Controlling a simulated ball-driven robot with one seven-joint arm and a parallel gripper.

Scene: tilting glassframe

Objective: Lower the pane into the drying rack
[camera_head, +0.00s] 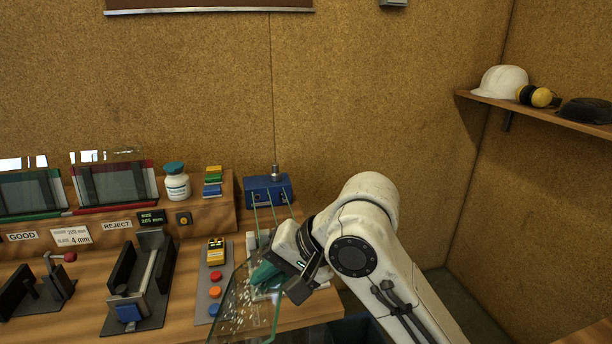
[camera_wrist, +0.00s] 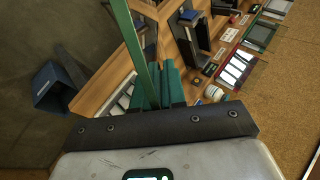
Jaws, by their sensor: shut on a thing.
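The clear glass pane (camera_head: 243,308) with green edges hangs tilted at the front right of the bench, with pale specks or reflections on it. My gripper (camera_head: 265,272) has teal fingers and is shut on the pane near its upper right part. In the wrist view the pane (camera_wrist: 133,45) is a thin green strip running up from between the teal fingers (camera_wrist: 158,88). Thin greenish upright rods or edges (camera_head: 273,212) stand behind my gripper, by a blue box (camera_head: 267,190). They may belong to the drying rack; my gripper hides their lower part, and I cannot tell.
A green GOOD holder (camera_head: 30,192) and a red REJECT holder (camera_head: 112,186) stand at the back left, with a white jar (camera_head: 176,183) beside them. A black clamp fixture (camera_head: 140,285) and a button panel (camera_head: 215,285) lie left of the pane. A blue bin (camera_wrist: 52,88) stands on the floor.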

